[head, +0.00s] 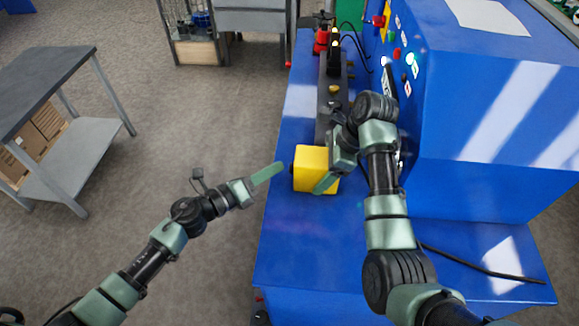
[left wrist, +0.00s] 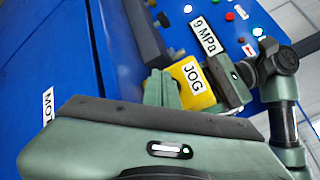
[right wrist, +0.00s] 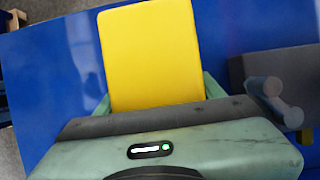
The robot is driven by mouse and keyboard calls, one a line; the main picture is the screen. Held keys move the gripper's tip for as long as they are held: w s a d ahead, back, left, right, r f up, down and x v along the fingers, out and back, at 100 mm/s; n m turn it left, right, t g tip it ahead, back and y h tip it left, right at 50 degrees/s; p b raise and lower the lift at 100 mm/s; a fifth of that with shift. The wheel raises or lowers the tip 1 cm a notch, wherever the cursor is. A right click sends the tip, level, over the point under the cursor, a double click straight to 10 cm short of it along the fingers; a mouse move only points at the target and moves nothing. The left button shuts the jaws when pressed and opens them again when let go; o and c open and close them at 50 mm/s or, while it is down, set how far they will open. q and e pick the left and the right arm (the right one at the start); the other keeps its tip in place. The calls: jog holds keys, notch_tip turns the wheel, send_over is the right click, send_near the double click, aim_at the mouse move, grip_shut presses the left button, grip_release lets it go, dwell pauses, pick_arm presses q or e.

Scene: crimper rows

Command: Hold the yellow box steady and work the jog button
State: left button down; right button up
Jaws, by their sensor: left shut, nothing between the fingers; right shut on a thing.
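The yellow box (head: 310,162) stands on the blue machine's bed. Its JOG label (left wrist: 193,76) faces the left wrist camera. My right gripper (right wrist: 156,98) is shut on the box, with a green finger along each side. In the head view, my right gripper (head: 325,182) reaches it from the right, and one finger is hidden. My left gripper (head: 277,169) is shut and empty, its tips pointing at the box's left face with a small gap. The left fingers (left wrist: 158,88) also show in front of the box in the left wrist view. The jog button itself is not clearly visible.
A dark bar (head: 325,105) with fittings runs along the bed behind the box. The blue control cabinet (head: 470,110) with lit buttons rises at the right. A black cable (head: 480,264) lies on the front of the bed. A grey table (head: 50,75) stands far left.

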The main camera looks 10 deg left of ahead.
pick_arm(q)
jog(key=shift+a, duration=2.6)
pick_arm(e)
jog(key=o, duration=1.6)
jog(key=shift+d+r, duration=0.1)
